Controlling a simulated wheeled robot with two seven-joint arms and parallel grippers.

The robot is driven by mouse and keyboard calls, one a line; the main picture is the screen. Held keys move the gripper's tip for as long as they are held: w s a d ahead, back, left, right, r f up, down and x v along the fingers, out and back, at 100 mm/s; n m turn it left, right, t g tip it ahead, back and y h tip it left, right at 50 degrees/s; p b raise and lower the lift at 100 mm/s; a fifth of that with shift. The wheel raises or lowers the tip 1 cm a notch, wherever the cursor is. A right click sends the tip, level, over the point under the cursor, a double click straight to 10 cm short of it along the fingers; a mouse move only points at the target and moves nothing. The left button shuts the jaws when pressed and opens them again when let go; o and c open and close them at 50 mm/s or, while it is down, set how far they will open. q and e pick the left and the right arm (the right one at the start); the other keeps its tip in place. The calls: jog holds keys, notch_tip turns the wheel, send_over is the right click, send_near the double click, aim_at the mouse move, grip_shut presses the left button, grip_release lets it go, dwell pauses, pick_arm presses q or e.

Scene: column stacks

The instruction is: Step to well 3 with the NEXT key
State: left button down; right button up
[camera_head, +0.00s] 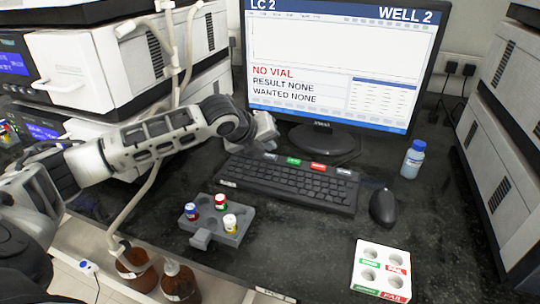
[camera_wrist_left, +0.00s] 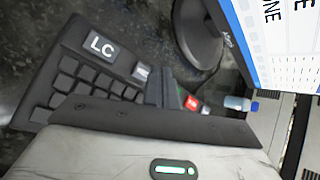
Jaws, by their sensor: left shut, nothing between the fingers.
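The monitor (camera_head: 330,60) reads LC 2, WELL 2, NO VIAL, RESULT NONE and WANTED NONE. The black keyboard (camera_head: 290,183) lies in front of it, with a row of grey, green (camera_head: 293,160), red (camera_head: 318,165) and pale keys along its back edge. Their lettering is too small to read, so I cannot tell which is NEXT. My left gripper (camera_head: 266,138) is shut and empty, just behind the keyboard's back left part; contact with a key cannot be made out. In the left wrist view the keyboard (camera_wrist_left: 68,85) shows an LC label, and the red key (camera_wrist_left: 191,103) is partly visible. My right gripper is out of view.
A grey rack (camera_head: 203,240) with red, blue and yellow capped vials stands in front of the keyboard. A mouse (camera_head: 383,207), a blue-capped bottle (camera_head: 413,159) and a white sorting block (camera_head: 382,268) are to the right. Instruments flank the bench.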

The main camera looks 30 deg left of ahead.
pick_arm(q)
jog(key=shift+f, duration=0.1)
jog(key=shift+f+p, duration=0.25)
jog(key=shift+p, duration=0.2)
jog(key=shift+f, duration=0.1)
jog(key=shift+f, duration=0.45)
dwell(0.7)
jog(key=shift+r+p, duration=0.9)
jog(key=shift+p, duration=0.5)
